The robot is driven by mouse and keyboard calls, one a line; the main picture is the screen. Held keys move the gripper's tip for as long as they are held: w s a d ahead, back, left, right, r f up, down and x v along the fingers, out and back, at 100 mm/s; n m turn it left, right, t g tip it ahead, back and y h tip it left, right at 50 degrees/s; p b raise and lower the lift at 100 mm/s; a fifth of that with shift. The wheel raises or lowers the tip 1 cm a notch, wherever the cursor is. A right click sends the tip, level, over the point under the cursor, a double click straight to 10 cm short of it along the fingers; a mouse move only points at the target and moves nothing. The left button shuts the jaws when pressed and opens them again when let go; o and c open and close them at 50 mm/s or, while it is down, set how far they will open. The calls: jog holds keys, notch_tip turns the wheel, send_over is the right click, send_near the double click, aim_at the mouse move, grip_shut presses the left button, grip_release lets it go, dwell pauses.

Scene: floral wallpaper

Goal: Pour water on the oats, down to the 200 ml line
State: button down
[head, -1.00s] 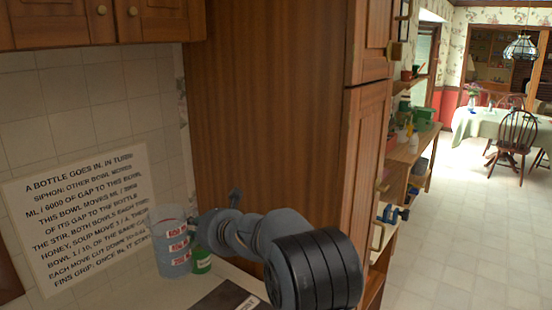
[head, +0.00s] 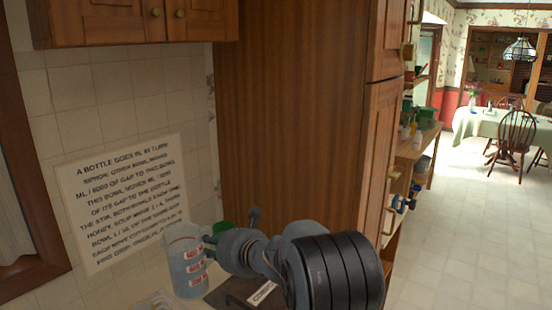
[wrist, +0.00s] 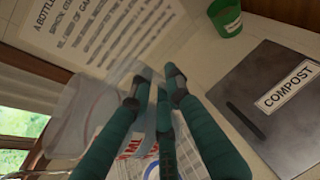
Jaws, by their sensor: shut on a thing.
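A clear, bluish jug (head: 186,268) with red-and-white ml labels stands out at the lower left of the head view. My gripper (head: 212,240) is at its right side, shut on it. In the wrist view my dark green fingers (wrist: 155,85) close on the jug's wall (wrist: 75,115), whose see-through body fills the left. The label numbers are too blurred to read there. I cannot tell the water level in the jug. The jug looks roughly upright in the head view. No oats and no bowl show in either view.
A green tub (wrist: 226,18) stands behind the jug by the tiled wall. A dark panel labelled COMPOST (wrist: 268,105) lies on the counter to the right. A printed sign (head: 122,200) is on the wall. A tall wooden cabinet (head: 300,120) rises behind my arm. A window (wrist: 25,115) is at left.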

jog(key=s+d+f, duration=0.7)
jog(key=s+d, duration=0.1)
jog(key=d, duration=0.3)
jog(key=s+d+f+n+g+y, duration=0.1)
jog(key=s+d+f, duration=0.7)
jog(key=d, duration=0.2)
jog(key=s+d+f+n, duration=0.1)
jog(key=s+d+f, duration=0.7)
jog(key=d, duration=0.3)
jog(key=shift+d+g+y, duration=0.3)
jog(key=shift+g+y, duration=0.1)
jog(key=shift+d, duration=0.1)
